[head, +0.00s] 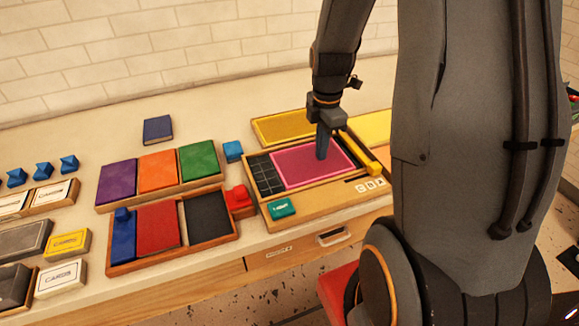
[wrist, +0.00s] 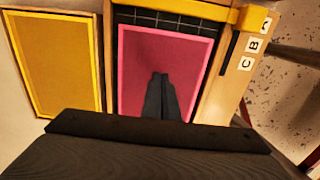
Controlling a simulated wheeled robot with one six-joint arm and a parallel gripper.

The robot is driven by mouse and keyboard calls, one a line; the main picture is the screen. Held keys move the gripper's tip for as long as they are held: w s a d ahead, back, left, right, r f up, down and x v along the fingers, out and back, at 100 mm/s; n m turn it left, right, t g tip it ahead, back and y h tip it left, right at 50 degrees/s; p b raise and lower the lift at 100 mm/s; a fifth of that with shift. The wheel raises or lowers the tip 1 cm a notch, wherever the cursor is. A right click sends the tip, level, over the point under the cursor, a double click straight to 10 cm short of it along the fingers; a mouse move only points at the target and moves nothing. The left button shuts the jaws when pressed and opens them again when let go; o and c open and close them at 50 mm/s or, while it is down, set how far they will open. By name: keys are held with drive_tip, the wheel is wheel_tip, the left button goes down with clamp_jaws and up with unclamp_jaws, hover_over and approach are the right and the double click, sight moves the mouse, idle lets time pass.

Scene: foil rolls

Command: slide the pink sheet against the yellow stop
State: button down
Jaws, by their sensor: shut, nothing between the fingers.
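The pink sheet (head: 292,171) lies flat in a wooden tray on a dark gridded bed (head: 264,173). The yellow stop (head: 364,158) is a bar across the tray's right end. In the wrist view a narrow strip of dark grid shows between the sheet (wrist: 137,65) and the stop (wrist: 185,11), so they are apart. My gripper (head: 322,157) is shut and empty, pointing down over the sheet. Its tips (wrist: 160,76) are at or just above the sheet's surface; I cannot tell whether they touch. The gripper hides the sheet's near part in the wrist view.
A yellow-panelled tray (head: 262,131) lies behind this one. A teal block (head: 282,208) sits at the front left corner and letter tiles (head: 370,186) at the front right. A red block (head: 240,198), a blue block (head: 233,150) and trays of coloured panels (head: 157,171) stand to the left.

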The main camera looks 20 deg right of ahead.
drive_tip(key=shift+s+d+f, duration=0.15)
drive_tip(key=shift+d+f, duration=0.05)
idle(0.3)
drive_tip(key=shift+s+d, duration=0.1)
drive_tip(key=shift+d, duration=0.05)
drive_tip(key=shift+d+p, duration=0.35)
drive_tip(key=shift+d, duration=0.45)
wheel_tip(320, 180, up, 8)
drive_tip(key=p, duration=0.6)
drive_tip(key=shift+w+r+p, duration=0.2)
drive_tip(key=shift+p, duration=0.2)
